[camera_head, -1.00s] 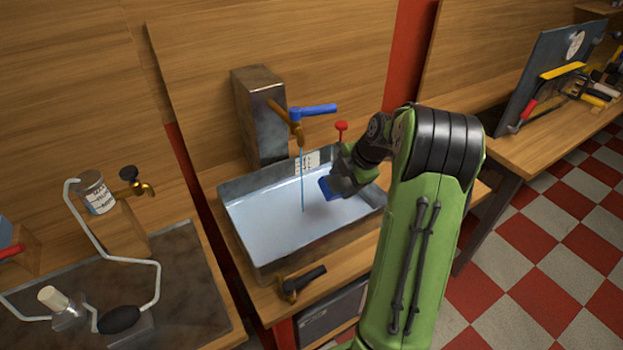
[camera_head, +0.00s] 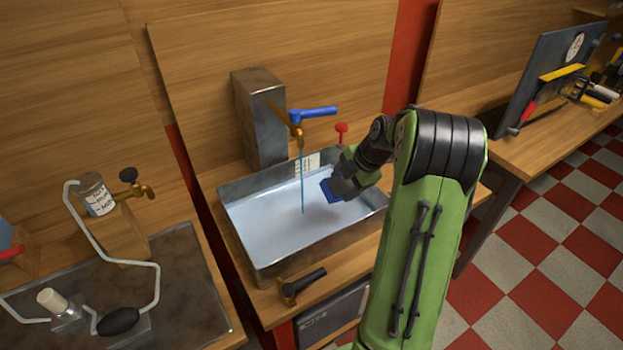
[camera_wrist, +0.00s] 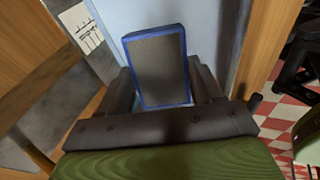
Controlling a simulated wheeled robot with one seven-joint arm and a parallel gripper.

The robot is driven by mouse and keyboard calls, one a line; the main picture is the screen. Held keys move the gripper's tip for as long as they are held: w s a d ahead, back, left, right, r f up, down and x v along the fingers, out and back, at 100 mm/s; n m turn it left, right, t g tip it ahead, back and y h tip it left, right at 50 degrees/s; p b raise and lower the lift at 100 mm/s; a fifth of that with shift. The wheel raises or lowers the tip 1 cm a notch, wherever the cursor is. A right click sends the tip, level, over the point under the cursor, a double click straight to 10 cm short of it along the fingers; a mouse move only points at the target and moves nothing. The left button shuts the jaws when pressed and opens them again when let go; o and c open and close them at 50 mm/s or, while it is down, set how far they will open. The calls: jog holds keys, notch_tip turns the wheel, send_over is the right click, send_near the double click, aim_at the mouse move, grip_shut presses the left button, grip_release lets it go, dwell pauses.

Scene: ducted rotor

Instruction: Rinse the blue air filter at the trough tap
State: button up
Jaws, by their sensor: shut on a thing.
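The blue air filter (camera_head: 330,190) is in my gripper (camera_head: 342,186), over the right part of the metal trough (camera_head: 262,272). In the wrist view the filter (camera_wrist: 158,68) has a blue frame and a grey face, and stands between the two dark fingers of my gripper (camera_wrist: 163,88), which are shut on it. The tap (camera_head: 296,122) is brass with a blue lever (camera_head: 313,113). A thin blue stream of water (camera_head: 302,180) falls from it into the trough. The filter is to the right of the stream, apart from it.
A metal block (camera_head: 262,115) stands behind the trough. A red knob (camera_head: 341,128) is behind the filter. A black-handled tool (camera_head: 302,285) lies at the trough's front. A bench with a jar (camera_head: 97,195) and bent tubing is left; a tool bench (camera_head: 545,130) is right.

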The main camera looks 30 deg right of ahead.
dwell(0.3)
jog(key=s+d+r+p, duration=0.2)
jog(key=s+r, duration=0.2)
jog(key=shift+s+d, duration=0.15)
jog(key=shift+d, duration=0.15)
dwell(0.8)
